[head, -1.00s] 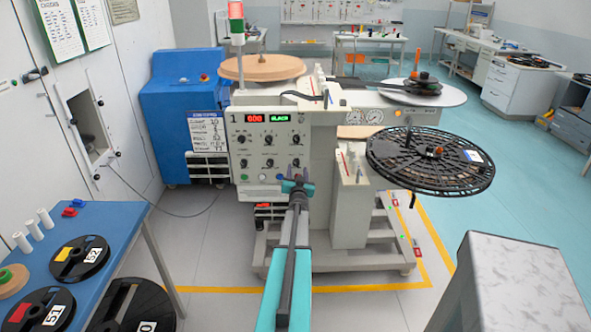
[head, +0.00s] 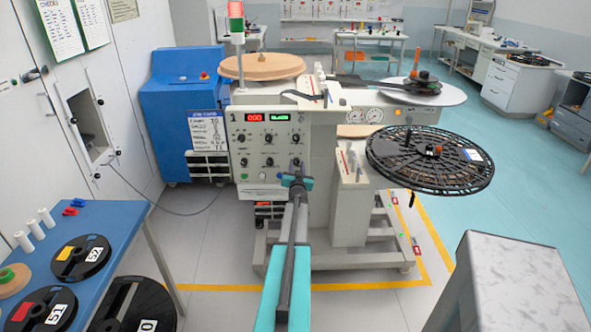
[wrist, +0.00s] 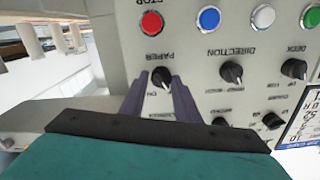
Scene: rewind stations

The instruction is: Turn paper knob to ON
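The paper knob (wrist: 161,76) is a black pointer knob on a pale panel, under a red button in the upside-down wrist view. The ON label (wrist: 152,92) shows at its lower left there. The knob's pale mark seems to face the lower right, away from ON, but it is small. My gripper (wrist: 159,82) has its two dark fingers on either side of the knob, open, with no clear grip on it. In the head view my gripper (head: 296,174) is at the panel's lower right, in front of the bottom-right knob.
The control panel (head: 254,150) carries several other knobs. In the wrist view the direction knob (wrist: 231,72) is right of my fingers, with the red button (wrist: 151,22) above. A black reel (head: 430,160) stands out right of the machine. A blue table (head: 115,215) is at left.

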